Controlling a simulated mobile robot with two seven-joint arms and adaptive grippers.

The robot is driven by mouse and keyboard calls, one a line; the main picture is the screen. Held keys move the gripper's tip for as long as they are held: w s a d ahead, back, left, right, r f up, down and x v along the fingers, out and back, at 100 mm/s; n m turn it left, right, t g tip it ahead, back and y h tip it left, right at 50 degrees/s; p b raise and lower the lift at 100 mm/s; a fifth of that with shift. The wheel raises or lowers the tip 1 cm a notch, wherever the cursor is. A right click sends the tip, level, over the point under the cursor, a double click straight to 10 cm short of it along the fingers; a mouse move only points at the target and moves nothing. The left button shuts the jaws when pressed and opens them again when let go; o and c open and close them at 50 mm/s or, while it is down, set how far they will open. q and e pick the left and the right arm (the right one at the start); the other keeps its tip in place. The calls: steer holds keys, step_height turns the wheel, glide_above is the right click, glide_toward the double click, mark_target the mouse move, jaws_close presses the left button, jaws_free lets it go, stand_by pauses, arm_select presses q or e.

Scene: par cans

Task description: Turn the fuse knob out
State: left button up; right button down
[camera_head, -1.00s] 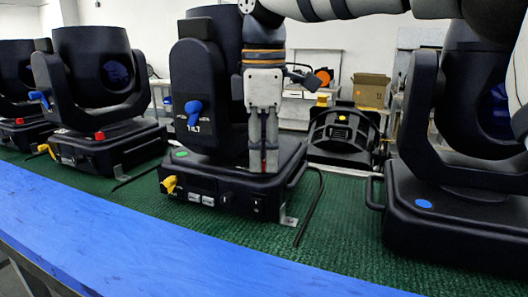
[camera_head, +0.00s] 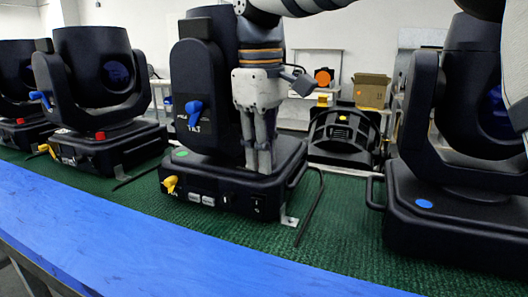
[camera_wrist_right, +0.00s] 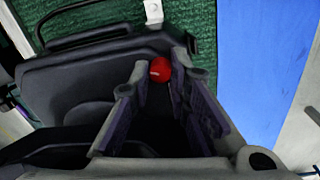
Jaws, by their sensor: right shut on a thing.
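The fuse knob (camera_wrist_right: 160,69) is a red round cap with a small white mark, seen between my fingertips in the right wrist view. In the head view my fingers hide it. My right gripper (camera_head: 257,166) points down at the base (camera_head: 228,190) of the middle black moving-head light, its fingers closed around the knob; the right gripper (camera_wrist_right: 161,72) also shows in the wrist view. A blue lever (camera_head: 194,112) is on that light's yoke and a yellow lever (camera_head: 170,184) on its base front. My left gripper is not in view.
Other black lights stand at left (camera_head: 100,85) and right (camera_head: 455,170). A lower black fixture (camera_head: 343,137) stands behind. A black handle (camera_head: 311,205) sticks out right of the middle base. Green carpet (camera_head: 340,235) and the blue front edge (camera_head: 160,245) are clear.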

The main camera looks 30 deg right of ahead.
stand_by(0.4)
steer(key=c, duration=1.5)
jaws_free()
